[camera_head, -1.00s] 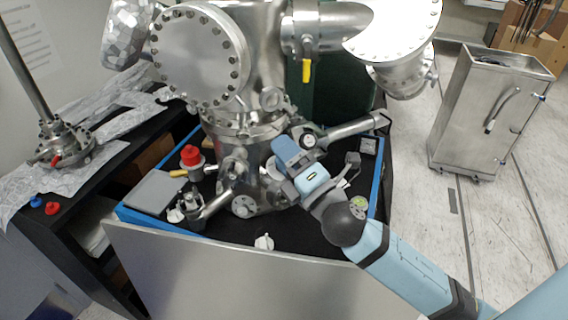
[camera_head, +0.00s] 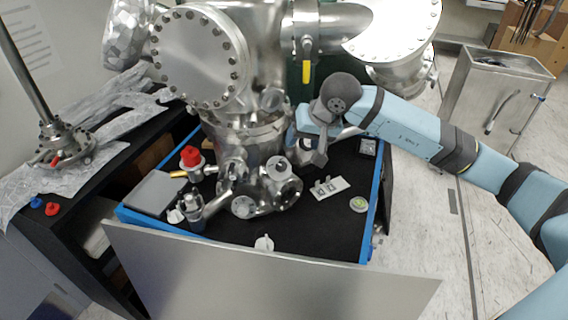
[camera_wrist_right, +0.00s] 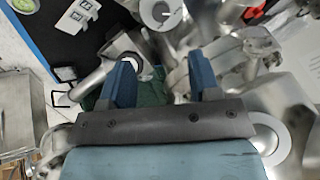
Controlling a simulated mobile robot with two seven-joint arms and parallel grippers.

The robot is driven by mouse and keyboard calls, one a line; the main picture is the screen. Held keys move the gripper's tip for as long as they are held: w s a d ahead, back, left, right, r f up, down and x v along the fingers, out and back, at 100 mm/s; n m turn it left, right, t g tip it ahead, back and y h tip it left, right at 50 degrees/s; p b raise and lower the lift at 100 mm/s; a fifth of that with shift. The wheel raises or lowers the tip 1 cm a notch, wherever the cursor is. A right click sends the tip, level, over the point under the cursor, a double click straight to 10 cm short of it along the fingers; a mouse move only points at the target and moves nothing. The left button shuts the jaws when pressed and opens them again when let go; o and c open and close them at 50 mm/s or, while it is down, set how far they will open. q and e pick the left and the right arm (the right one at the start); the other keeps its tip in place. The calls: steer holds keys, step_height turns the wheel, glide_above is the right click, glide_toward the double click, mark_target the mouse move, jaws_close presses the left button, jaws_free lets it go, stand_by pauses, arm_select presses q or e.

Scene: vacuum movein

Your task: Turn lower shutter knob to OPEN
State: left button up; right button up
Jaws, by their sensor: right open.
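I cannot tell for certain which knob is the lower shutter knob. A round pale knob (camera_head: 278,166) tops a fitting on the chamber's lower front. A small white knob (camera_head: 264,243) stands at the front edge of the black deck. No OPEN marking is readable. My right gripper (camera_head: 302,138) is beside the chamber's lower right side, behind and right of the round knob, its tips partly hidden. In the right wrist view its two blue fingers (camera_wrist_right: 163,82) are apart with nothing held between them; metal fittings lie beyond. My left gripper is not in view.
The steel chamber (camera_head: 199,55) rises behind. A white plate with two switches (camera_head: 330,187) and a green-topped disc (camera_head: 359,204) lie on the deck at right. A red-capped valve (camera_head: 190,156) stands at left. A steel panel (camera_head: 270,283) fronts the deck, whose front right is bare.

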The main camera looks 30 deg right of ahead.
mark_target(283, 165)
steer(key=p+x, duration=0.1)
steer(key=x, duration=1.1)
steer(key=shift+w+a+f, duration=0.1)
steer(key=shift+f, duration=0.15)
steer(key=c, duration=0.9)
